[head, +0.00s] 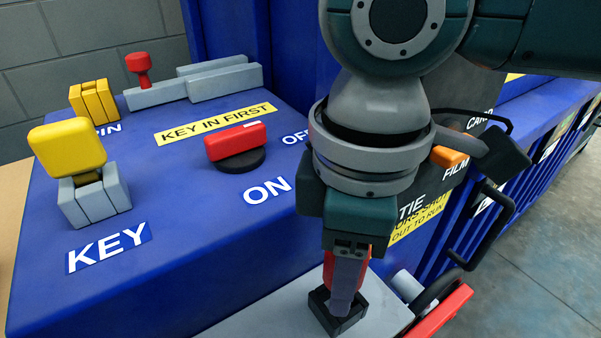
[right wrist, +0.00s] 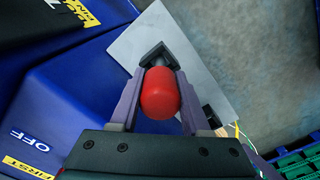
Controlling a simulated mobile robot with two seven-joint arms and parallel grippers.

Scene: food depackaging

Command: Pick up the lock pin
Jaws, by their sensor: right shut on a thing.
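My right gripper (head: 345,272) points down at the front of the blue machine, its fingers shut on a red piece, which looks like the lock pin (head: 329,268). In the right wrist view, the pin's rounded red head (right wrist: 160,93) sits between the two purple-grey fingers of my right gripper (right wrist: 160,88). A black square socket (head: 322,312) is right at the fingertips, on a grey plate. It also shows beyond the pin in the right wrist view (right wrist: 158,53). Whether the pin is still seated in it is hidden. My left gripper is not in view.
On the blue console stand a yellow key (head: 68,146) in a grey holder, a red switch (head: 236,141), a yellow bracket (head: 93,102) by the PIN label and a red knob (head: 139,66) by grey rails. A grey plate (head: 270,320) lies below. A black handle (head: 495,222) juts out at right.

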